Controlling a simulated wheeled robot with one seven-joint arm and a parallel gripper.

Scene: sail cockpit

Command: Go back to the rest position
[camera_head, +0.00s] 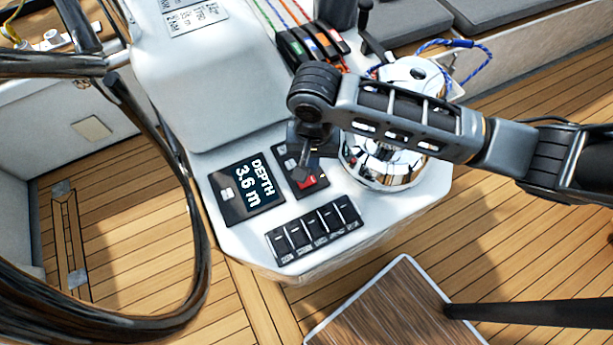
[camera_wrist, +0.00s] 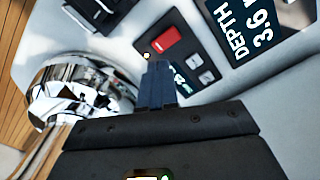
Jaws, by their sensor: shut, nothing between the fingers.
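My gripper (camera_head: 304,162) is shut and empty, pointing down over the white console near a dark panel with a red switch (camera_head: 307,183). In the wrist view my gripper's closed fingers (camera_wrist: 157,68) lie just below the red switch (camera_wrist: 170,39) in the picture. I cannot tell whether the fingertips touch the panel. My arm reaches in from the right, passing over the chrome winch and hiding part of it.
The chrome winch (camera_head: 385,165) stands close beside my gripper, with a blue rope (camera_head: 460,43) behind. A depth display (camera_head: 246,191) and a row of switches (camera_head: 314,229) are nearby. A steering wheel (camera_head: 185,190) is at left. Rope clutches (camera_head: 312,45) stand at the back.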

